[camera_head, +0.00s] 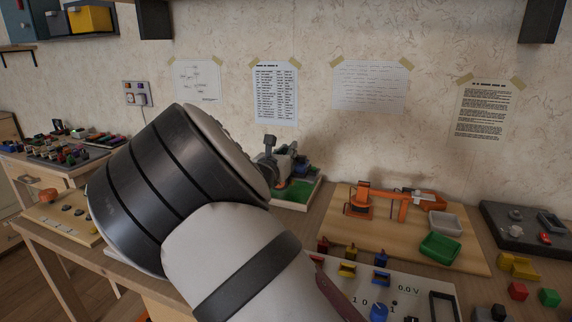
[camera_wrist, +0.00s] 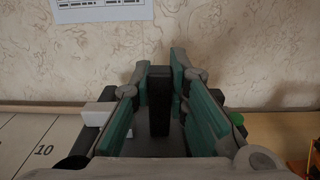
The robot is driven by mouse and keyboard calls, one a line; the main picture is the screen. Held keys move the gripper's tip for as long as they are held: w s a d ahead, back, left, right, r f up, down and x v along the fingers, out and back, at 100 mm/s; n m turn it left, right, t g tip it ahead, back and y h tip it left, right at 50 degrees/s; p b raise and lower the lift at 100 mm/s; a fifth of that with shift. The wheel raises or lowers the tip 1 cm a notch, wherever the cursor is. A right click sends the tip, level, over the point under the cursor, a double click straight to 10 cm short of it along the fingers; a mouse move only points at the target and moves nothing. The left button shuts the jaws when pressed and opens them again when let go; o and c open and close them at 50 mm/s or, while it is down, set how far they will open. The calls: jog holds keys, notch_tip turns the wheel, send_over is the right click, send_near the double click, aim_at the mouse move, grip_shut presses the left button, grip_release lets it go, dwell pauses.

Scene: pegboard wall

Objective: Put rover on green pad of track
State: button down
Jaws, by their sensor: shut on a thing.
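In the wrist view, my gripper (camera_wrist: 160,72) has its green-padded fingers on both sides of a dark upright block (camera_wrist: 159,110). I take this block to be part of the rover; the rest of its shape is hidden. In the head view, my gripper (camera_head: 284,160) is beyond my forearm, low over a pale-edged board with a green patch (camera_head: 298,192). The patch looks like the green pad of the track, but my arm and gripper hide much of the board. I cannot tell whether the held thing touches it.
A wooden board (camera_head: 465,255) to the right carries an orange arm model (camera_head: 362,200), a green tray (camera_head: 440,248) and a grey tray (camera_head: 445,223). A white panel with a meter (camera_head: 408,288) is in front. In the wrist view, a white surface marked 10 (camera_wrist: 43,152) lies left.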

jog(key=shift+w+a+f, duration=0.1)
jog(key=shift+w+a, duration=0.05)
jog(key=shift+w, duration=0.95)
jog(key=shift+s+f+b, duration=0.1)
jog(key=shift+f+b, duration=0.75)
jog(key=shift+f, duration=0.8)
jog(key=shift+f, duration=0.2)
jog(key=c, duration=1.6)
grip_release()
jog(key=shift+o, duration=0.2)
jog(key=shift+r, duration=0.2)
jog(key=p+v, duration=0.2)
jog(key=v, duration=1)
jog(key=shift+p, duration=0.35)
